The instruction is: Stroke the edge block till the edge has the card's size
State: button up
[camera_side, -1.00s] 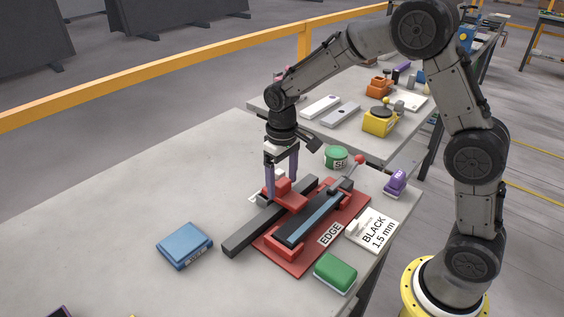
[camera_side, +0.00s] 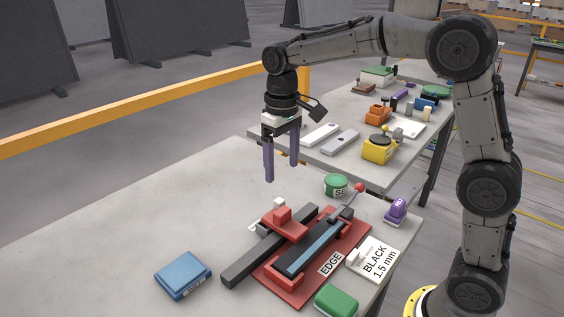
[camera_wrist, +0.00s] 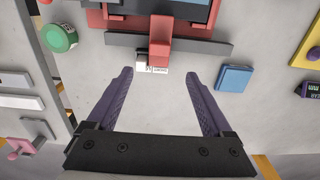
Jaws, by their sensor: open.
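The red edge block (camera_side: 283,222) with a raised grip sits on the dark rail of the red edge jig (camera_side: 301,288). It also shows in the wrist view (camera_wrist: 160,52). A dark slab with a blue-grey strip (camera_side: 318,239) is clamped in the jig, beside an EDGE label. The card (camera_side: 376,260) reads BLACK 1.5 mm and lies at the jig's right. My gripper (camera_side: 282,172) is open and empty, above and behind the block, clear of it. Its purple fingers (camera_wrist: 158,100) are spread wide in the wrist view. The slab's edge size cannot be read.
A blue block (camera_side: 183,274) lies left of the jig, a green block (camera_side: 337,300) in front. A green round tin (camera_side: 336,184) and a purple block (camera_side: 396,211) stand behind and right. The table's left part is clear. A second bench (camera_side: 345,160) holds several tools.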

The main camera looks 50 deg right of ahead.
aim_at(282, 211)
dwell(0.4)
notch_tip(282, 211, down, 14)
dwell(0.6)
grip_shut()
dwell(0.4)
